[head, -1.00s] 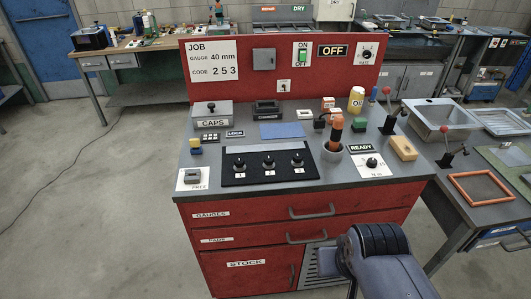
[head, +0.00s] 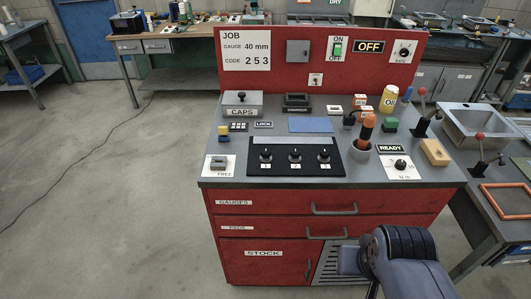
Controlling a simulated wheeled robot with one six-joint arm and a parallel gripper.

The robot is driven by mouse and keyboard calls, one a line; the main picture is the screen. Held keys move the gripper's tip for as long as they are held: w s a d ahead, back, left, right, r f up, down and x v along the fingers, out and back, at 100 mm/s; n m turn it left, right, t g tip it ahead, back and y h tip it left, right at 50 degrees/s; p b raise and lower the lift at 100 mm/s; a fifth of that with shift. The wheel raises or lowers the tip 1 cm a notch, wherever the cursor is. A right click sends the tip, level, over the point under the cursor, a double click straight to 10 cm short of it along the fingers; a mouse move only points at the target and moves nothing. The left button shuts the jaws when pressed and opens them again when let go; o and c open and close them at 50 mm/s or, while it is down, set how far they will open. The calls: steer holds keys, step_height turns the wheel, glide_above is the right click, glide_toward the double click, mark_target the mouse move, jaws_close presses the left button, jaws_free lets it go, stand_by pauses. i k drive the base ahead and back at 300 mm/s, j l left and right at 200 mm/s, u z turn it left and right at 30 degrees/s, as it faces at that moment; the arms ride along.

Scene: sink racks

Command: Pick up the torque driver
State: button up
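The torque driver appears to be the tool with the orange handle (head: 367,127). It stands upright in a round grey cup (head: 360,150) on the right half of the red workbench's grey top. The handle shows above the cup; its lower end is hidden inside. My arm shows at the bottom right, in front of the bench's drawers and below the top. I cannot make out my gripper's fingers, and nothing of mine touches the driver.
A yellow oil can (head: 389,98), a green block (head: 390,124), a READY label (head: 391,149), a dial plate (head: 401,168) and a tan block (head: 434,152) stand around the cup. The red back panel (head: 287,85) rises behind.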

mark_target(370, 118)
steer(key=i+l+u, duration=0.15)
steer(key=l, duration=0.25)
steer(key=i+l+u, duration=0.15)
steer(key=l, duration=0.25)
steer(key=i+l+u, duration=0.2)
steer(key=l, duration=0.25)
steer(key=l+u, duration=0.15)
steer(key=l, duration=0.3)
